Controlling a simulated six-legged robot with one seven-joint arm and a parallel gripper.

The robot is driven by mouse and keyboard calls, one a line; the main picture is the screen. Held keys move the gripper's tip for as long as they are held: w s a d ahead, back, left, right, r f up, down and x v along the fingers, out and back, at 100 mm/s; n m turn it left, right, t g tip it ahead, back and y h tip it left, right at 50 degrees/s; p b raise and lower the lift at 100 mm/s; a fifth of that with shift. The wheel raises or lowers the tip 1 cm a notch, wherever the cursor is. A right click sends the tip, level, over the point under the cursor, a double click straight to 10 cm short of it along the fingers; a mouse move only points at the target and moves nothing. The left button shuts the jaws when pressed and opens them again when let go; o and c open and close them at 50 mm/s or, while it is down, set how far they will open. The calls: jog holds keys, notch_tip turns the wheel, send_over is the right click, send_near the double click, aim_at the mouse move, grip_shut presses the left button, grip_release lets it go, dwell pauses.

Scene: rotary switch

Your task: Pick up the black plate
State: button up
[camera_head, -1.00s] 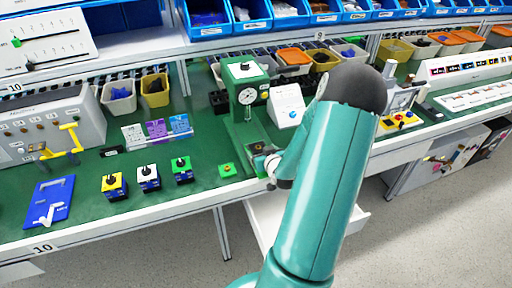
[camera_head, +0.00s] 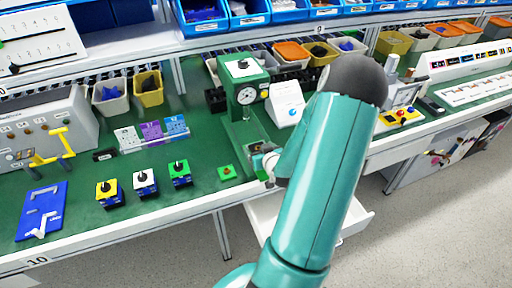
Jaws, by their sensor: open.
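My gripper (camera_head: 264,161) is small in view at the front of the green press (camera_head: 245,95), low over its base, partly behind my teal arm. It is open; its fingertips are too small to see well. No black plate shows clearly. Any plate at the press base is hidden or too small to tell. A small dark flat piece (camera_head: 104,154) lies on the bench left of the picture cards; I cannot tell whether it is the black plate.
Yellow, white and green switch boxes (camera_head: 110,192) stand near the front edge, with a blue board (camera_head: 42,211) farther left. A white device (camera_head: 288,103) stands right of the press. An open drawer (camera_head: 350,222) juts below.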

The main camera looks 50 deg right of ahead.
dwell(0.3)
jog(key=c, duration=1.1)
jog(key=shift+r, duration=0.15)
